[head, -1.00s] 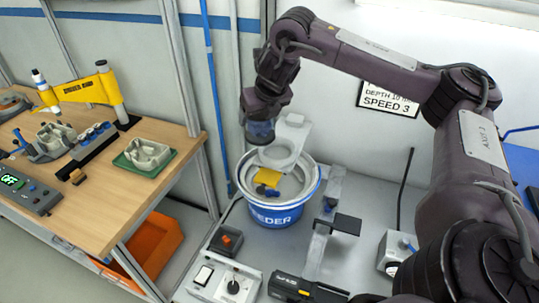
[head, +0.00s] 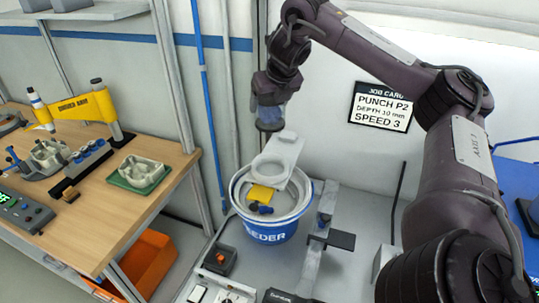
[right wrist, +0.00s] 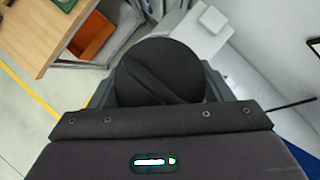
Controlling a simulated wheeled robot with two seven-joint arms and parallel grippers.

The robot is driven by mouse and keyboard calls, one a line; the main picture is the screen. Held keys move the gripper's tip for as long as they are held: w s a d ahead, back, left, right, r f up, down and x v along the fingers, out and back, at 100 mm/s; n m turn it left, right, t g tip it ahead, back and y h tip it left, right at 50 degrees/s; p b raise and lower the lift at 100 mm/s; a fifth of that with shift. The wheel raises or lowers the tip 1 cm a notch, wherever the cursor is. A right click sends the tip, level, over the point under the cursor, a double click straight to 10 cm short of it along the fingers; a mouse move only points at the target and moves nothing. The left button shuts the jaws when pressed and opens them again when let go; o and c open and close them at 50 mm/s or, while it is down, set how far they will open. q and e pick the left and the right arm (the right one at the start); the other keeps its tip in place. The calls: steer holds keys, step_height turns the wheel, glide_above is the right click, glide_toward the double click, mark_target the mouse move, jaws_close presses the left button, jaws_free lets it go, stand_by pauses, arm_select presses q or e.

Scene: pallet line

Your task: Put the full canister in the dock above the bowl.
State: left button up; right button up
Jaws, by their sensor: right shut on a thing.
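The canister (head: 270,115), bluish and see-through with a dark base, hangs roughly upright in my right gripper (head: 270,92). Its round black top (right wrist: 155,72) fills the space between the fingers in the right wrist view. The dock (head: 292,148) is a pale bracket with a round ring, fixed over the blue and white feeder bowl (head: 270,231). The canister is above the ring and apart from it, with a clear gap. The bowl holds a yellow piece and some dark blue parts. My left gripper is not in view.
A wooden bench (head: 110,220) with a yellow arm device (head: 85,105) and fixtures stands at the left. An orange bin (head: 145,262) is beneath it. Vertical posts and a blue pipe (head: 205,110) stand left of the bowl. A job card (head: 381,107) hangs on the wall behind.

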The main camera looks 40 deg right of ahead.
mark_target(270, 127)
steer(key=shift+f, duration=2.75)
step_height(270, 127, down, 2)
steer(key=shift+f, duration=0.15)
step_height(270, 127, down, 9)
steer(key=b, duration=0.5)
steer(key=shift+f+b, duration=0.2)
steer(key=shift+b, duration=0.1)
steer(key=o, duration=1.4)
steer(key=shift+r, duration=0.15)
steer(key=shift+p+v, duration=2.8)
steer(key=shift+v, duration=3.15)
